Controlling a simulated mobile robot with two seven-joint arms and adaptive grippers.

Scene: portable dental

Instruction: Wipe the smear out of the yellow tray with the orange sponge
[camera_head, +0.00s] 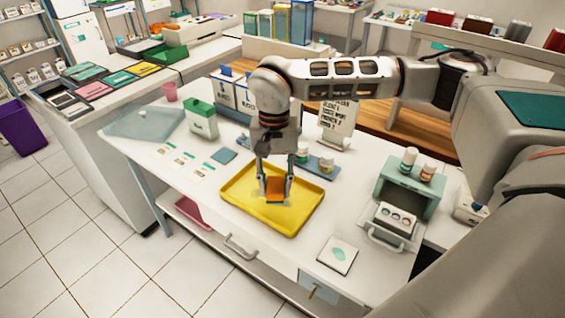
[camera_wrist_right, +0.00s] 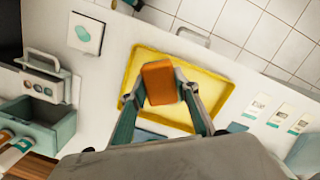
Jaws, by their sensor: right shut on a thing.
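The yellow tray (camera_head: 240,208) lies flat on the white table in the head view. It also shows in the right wrist view (camera_wrist_right: 215,74). My right gripper (camera_head: 274,190) points down over the tray and is shut on the orange sponge (camera_head: 275,187). The sponge sits between the two fingertips in the right wrist view (camera_wrist_right: 159,82). I cannot tell whether the sponge touches the tray floor. No smear is clearly visible; the sponge and gripper hide part of the tray. My left gripper is not in view.
A teal drawer box (camera_head: 408,183) stands right of the tray, its drawer (camera_head: 393,228) pulled out. A white card (camera_head: 338,254) lies at the front right. A white box with a green lid (camera_head: 200,119) stands behind left.

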